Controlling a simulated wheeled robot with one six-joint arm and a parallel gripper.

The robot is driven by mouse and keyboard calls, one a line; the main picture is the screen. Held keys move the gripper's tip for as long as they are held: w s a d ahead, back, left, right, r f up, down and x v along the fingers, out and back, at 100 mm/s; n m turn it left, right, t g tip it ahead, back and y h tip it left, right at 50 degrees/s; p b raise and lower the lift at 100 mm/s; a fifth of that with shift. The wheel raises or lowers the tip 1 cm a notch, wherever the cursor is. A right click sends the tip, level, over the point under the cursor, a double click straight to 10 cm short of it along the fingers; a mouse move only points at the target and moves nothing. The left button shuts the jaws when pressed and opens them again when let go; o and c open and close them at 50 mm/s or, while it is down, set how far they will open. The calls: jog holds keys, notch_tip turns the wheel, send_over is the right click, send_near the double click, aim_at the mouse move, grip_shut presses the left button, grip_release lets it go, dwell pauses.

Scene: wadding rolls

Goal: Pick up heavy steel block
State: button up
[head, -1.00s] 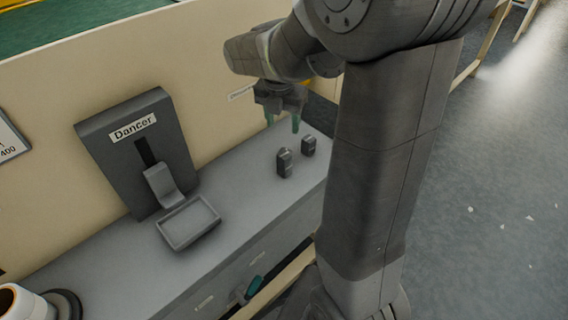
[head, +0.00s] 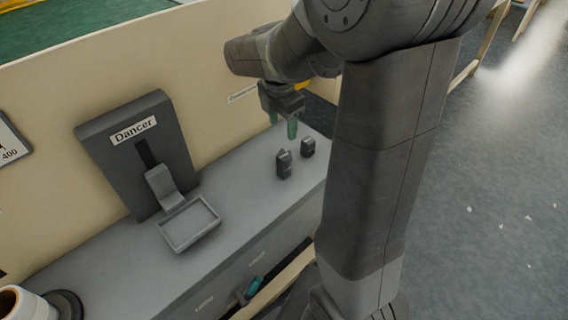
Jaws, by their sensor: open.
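Two small dark steel blocks stand upright on the grey counter (head: 115,254), near its right end. The left block (head: 284,165) looks slightly larger and stands nearer; the right block (head: 308,148) looks smaller and stands a little farther back. My gripper (head: 284,127) points down above the counter, just above and behind the left block in the picture. Its green-tipped fingers are apart with nothing between them. The fingers look clear of both blocks, though the exact height gap is hard to judge.
A dark stand labelled "Dancer" (head: 115,158) leans at the cream back wall. A shallow grey tray (head: 190,249) sits in front of it. A white roll (head: 22,304) is at the lower left. The counter between tray and blocks is clear.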

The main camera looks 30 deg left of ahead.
aim_at(285, 154)
jog(key=m, duration=0.4)
jog(key=m+p, duration=0.1)
jog(key=m, duration=0.9)
jog(key=shift+s+d+r+g+p, duration=0.3)
jog(key=shift+s+d+r+p, duration=0.05)
jog(key=shift+s+d+r, duration=0.05)
jog(key=m, duration=0.4)
jog(key=shift+s+d+r, duration=0.1)
jog(key=m+p, duration=0.1)
jog(key=m, duration=0.3)
jog(key=shift+s+d+r, duration=0.1)
jog(key=m, duration=0.4)
jog(key=shift+s+d+r, duration=0.1)
jog(key=m+p, duration=0.1)
jog(key=m, duration=0.3)
jog(key=shift+s+d+r, duration=0.1)
jog(key=shift+s, duration=0.05)
notch_tip(285, 154, down, 8)
jog(key=m, duration=0.5)
jog(key=shift+s+d+g, duration=0.1)
jog(key=shift+s+g, duration=0.05)
jog(key=shift+g, duration=0.15)
jog(key=shift+s+f, duration=0.2)
jog(key=shift+f, duration=2.65)
